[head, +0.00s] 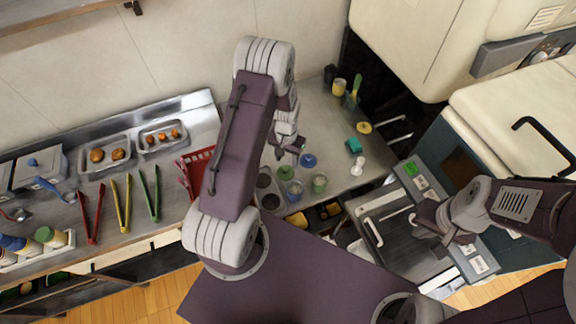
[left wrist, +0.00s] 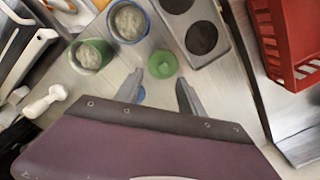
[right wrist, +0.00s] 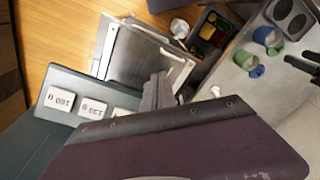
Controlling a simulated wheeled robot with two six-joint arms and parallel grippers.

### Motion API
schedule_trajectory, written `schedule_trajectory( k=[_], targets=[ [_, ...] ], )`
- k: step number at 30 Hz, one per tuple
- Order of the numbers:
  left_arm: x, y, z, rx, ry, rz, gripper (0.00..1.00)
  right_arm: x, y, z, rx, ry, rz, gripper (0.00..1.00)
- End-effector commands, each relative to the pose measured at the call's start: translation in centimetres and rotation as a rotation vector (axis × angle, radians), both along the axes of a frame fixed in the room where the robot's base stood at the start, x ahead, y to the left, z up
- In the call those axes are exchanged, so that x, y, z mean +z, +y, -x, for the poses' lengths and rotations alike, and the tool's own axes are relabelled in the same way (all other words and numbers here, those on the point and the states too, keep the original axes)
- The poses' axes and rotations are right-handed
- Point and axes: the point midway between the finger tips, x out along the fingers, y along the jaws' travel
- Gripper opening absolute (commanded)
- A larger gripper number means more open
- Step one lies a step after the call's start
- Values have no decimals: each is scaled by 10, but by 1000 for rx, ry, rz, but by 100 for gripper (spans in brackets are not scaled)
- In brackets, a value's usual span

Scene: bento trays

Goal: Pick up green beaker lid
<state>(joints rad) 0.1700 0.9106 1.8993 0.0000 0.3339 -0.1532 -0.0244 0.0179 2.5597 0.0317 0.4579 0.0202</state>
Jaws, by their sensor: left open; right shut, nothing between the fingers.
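The green beaker lid (head: 286,172), a flat disc with a knob, lies on the counter. In the left wrist view the green lid (left wrist: 163,64) appears just beyond my left fingertips, in line with the gap between them. My left gripper (left wrist: 157,80) is open and empty; in the head view it (head: 291,146) is behind the lid, seemingly above the counter. The green beaker (head: 320,183) and blue beaker (head: 295,188) stand nearby, uncovered. The blue lid (head: 308,160) lies close by. My right gripper (right wrist: 156,90) is shut and empty, by the appliance at right.
A red basket (left wrist: 290,45) stands farther left on the counter in the head view. A white pawn-shaped object (head: 358,165) and a teal block (head: 354,145) stand to the right.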

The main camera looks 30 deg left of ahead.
Motion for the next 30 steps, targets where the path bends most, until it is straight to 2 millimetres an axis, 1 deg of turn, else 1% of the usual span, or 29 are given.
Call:
schedule_trajectory(
  k=[1, 3, 8, 13, 16, 19, 24, 25, 26, 27, 30],
  targets=[
    [-5, 0, 0, 0, 2, 0, 47, 4, 0, 0, 0, 0, 0, 0],
    [-11, 0, 0, 0, 0, 0, 47, 5, 0, 0, 0, 1, 0, 0],
    [-17, 1, -1, 0, 0, 0, 47, 7, 0, 0, 0, 2, 0, 0],
    [-43, 5, -2, 0, 2, 0, 47, 21, 0, 0, 0, 2, 0, 0],
    [-59, 5, -2, -1, 0, 0, 47, 22, 0, 0, 0, 2, 0, 0],
    [-66, 5, -3, 0, -1, 0, 47, 23, 0, 1, 0, 2, 0, 0],
    [-66, 5, -3, 0, -2, 0, 47, 22, 0, 1, 0, 2, 0, 0],
    [-66, 5, -3, 0, -2, 0, 44, 22, 0, 1, 0, 2, 0, 0],
    [-66, 5, -3, 0, -2, 0, 35, 22, 0, 1, 0, 2, 0, 0],
    [-66, 5, -3, 0, -2, 0, 24, 22, 0, 1, 0, 2, 0, 0],
    [-66, 5, -3, 0, -3, 0, 0, 22, 0, 1, 0, 2, 0, 0]
  ],
)
